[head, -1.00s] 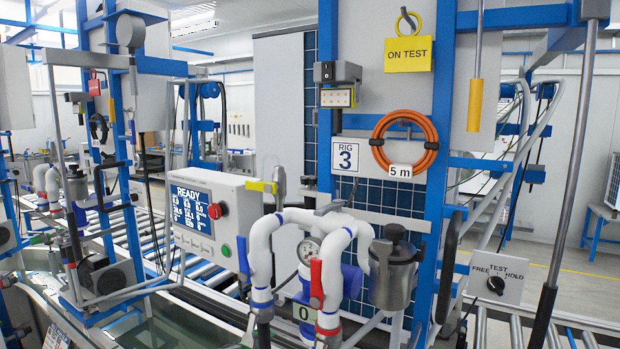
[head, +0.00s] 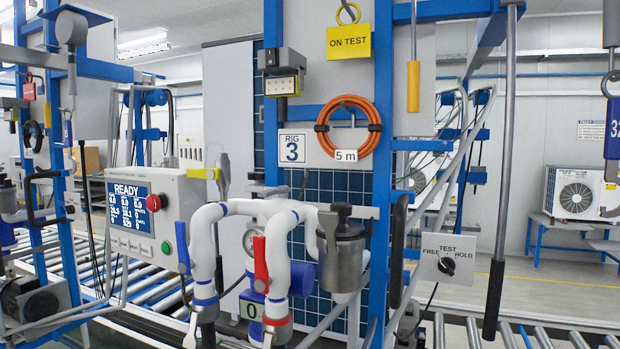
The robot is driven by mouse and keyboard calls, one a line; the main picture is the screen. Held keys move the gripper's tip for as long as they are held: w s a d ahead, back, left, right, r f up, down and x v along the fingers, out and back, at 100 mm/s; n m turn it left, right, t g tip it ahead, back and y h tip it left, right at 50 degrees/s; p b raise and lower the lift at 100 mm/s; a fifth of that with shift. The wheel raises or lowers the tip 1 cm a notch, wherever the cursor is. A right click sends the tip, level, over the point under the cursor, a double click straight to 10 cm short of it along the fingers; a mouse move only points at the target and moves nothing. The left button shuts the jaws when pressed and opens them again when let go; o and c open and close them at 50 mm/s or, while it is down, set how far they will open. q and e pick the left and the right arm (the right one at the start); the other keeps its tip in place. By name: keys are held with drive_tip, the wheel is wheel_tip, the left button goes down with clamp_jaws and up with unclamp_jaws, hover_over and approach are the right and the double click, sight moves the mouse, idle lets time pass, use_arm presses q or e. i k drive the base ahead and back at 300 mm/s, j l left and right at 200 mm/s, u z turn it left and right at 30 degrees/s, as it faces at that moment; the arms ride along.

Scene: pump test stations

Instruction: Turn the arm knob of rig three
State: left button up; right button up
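Rig three is the blue frame with the sign "RIG 3" (head: 292,149) near the middle of the head view. A pale plate marked FREE, TEST and HOLD (head: 437,259) sits on its right side, low down. A black rotary knob (head: 446,266) is mounted on that plate. I cannot tell for sure which mark its pointer faces. Neither of my grippers shows in the head view, and nothing touches the knob.
A grey bar with a black grip (head: 494,298) hangs just right of the knob plate. A black handle (head: 397,250) stands to its left. White hoses with a red lever (head: 261,264) and a control box reading READY (head: 146,213) are further left. Rollers (head: 462,331) run below.

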sight(257, 176)
drive_tip(key=i+j+z, duration=0.15)
drive_tip(key=j+z, duration=1.3)
drive_tip(key=i+l, duration=0.05)
